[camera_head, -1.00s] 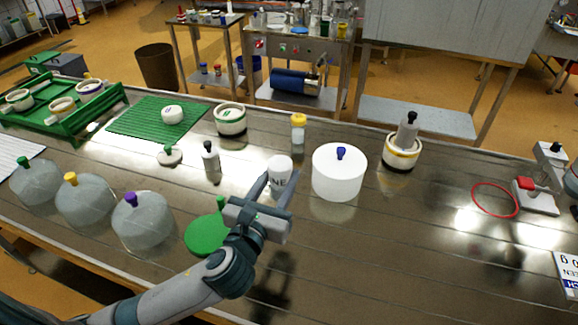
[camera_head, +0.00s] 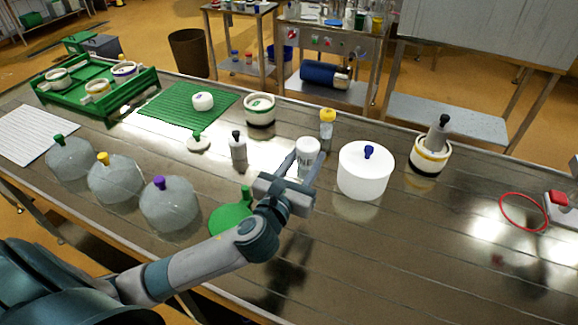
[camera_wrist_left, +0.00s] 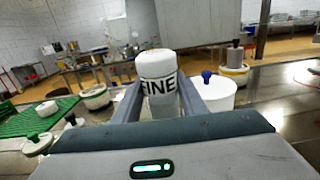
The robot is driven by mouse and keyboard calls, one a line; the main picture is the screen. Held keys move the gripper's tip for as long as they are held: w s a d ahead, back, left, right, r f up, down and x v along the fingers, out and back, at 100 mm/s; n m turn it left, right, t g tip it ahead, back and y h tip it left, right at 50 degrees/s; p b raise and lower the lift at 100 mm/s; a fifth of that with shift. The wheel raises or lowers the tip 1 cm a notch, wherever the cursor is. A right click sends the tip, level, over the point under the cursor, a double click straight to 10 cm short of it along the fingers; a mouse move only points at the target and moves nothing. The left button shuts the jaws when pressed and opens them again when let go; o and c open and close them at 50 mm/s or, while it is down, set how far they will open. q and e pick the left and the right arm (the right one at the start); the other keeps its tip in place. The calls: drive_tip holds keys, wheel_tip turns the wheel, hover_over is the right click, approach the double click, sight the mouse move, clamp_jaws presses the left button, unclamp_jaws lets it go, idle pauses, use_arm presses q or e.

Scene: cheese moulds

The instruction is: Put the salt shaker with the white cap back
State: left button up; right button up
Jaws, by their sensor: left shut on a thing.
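My right gripper is not in view.
A yellow-capped shaker (camera_head: 327,122) stands just behind, and a black-capped bottle (camera_head: 238,150) stands to the left. A green knobbed lid (camera_head: 230,217) lies near my forearm. Several domed covers line the left front. The steel table (camera_head: 430,250) is clear at front right.

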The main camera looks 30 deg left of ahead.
use_arm(q)
drive_tip(key=w+a+y+p, duration=0.1)
drive_tip(key=w+a, duration=0.3)
drive_tip(key=a, duration=0.3)
drive_tip(key=w+a+f+n+y+p, duration=0.1)
drive_tip(key=w+a, duration=0.3)
drive_tip(key=a, duration=0.4)
drive_tip(key=w+a+f+n+y+p, duration=0.1)
drive_tip(key=w+a+p, duration=0.1)
drive_tip(key=w+a, duration=0.2)
drive_tip(key=a, duration=0.3)
drive_tip(key=shift+w+a+g+p, duration=0.15)
drive_tip(key=shift+a+g+p, duration=0.15)
drive_tip(key=shift+a+p, duration=0.1)
drive_tip(key=d+f+p, duration=0.1)
drive_tip(key=d+f, duration=0.6)
drive_tip(key=d, duration=0.4)
drive_tip(key=shift+d, duration=0.4)
drive_tip(key=shift+f+b, duration=0.65)
drive_tip(key=shift+f, duration=1.3)
